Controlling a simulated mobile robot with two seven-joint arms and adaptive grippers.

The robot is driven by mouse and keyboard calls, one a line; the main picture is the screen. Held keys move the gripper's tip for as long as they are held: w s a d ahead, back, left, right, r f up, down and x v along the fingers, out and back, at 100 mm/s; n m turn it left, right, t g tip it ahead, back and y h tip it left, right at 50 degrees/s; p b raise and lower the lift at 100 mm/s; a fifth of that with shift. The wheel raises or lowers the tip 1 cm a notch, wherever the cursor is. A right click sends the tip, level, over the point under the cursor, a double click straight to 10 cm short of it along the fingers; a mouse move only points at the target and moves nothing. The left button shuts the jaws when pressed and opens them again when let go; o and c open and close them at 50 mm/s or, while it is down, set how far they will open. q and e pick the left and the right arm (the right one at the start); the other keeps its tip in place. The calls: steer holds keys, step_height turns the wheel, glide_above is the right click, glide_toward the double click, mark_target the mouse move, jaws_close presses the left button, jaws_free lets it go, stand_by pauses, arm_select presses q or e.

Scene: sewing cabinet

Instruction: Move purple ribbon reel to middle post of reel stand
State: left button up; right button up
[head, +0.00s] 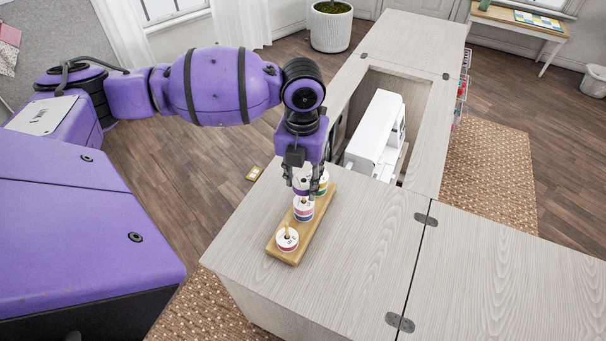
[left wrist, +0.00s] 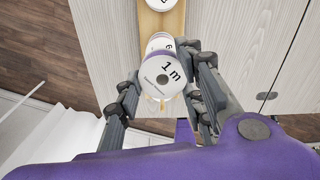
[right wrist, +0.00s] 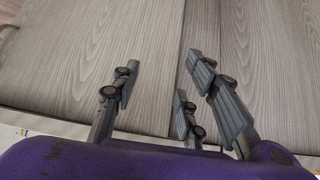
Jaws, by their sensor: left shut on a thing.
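The purple ribbon reel (left wrist: 165,72), with a white top marked "1 m", is held between the fingers of my left gripper (head: 304,185). It also shows in the left wrist view between the fingertips (left wrist: 163,90). The wooden reel stand (head: 316,222) lies below on the cabinet top. A white-topped reel (head: 287,240) sits on its near post and another reel (head: 304,209) is near its middle, close under the held reel. My right gripper (right wrist: 165,75) is open and empty.
The white sewing machine (head: 375,135) stands in the cabinet opening just beyond the stand. The hinged cabinet top (head: 500,260) is bare to the right. The cabinet's left edge runs close beside the stand.

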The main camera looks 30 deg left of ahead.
arm_select(q)
steer(key=shift+f, duration=0.6)
arm_select(e)
steer(key=shift+d, duration=0.1)
arm_select(q)
steer(key=shift+f, duration=0.65)
arm_select(e)
steer(key=shift+s+a+f, duration=0.15)
steer(key=shift+a+f, duration=0.1)
steer(key=shift+f, duration=0.1)
arm_select(q)
steer(key=shift+f+b, duration=0.45)
steer(key=shift+f, duration=0.5)
arm_select(e)
steer(key=shift+s+d+f, duration=0.25)
steer(key=shift+s+f, duration=0.15)
arm_select(q)
steer(key=o, duration=1.1)
arm_select(e)
steer(key=shift+a, duration=0.15)
arm_select(q)
steer(key=shift+r, duration=0.1)
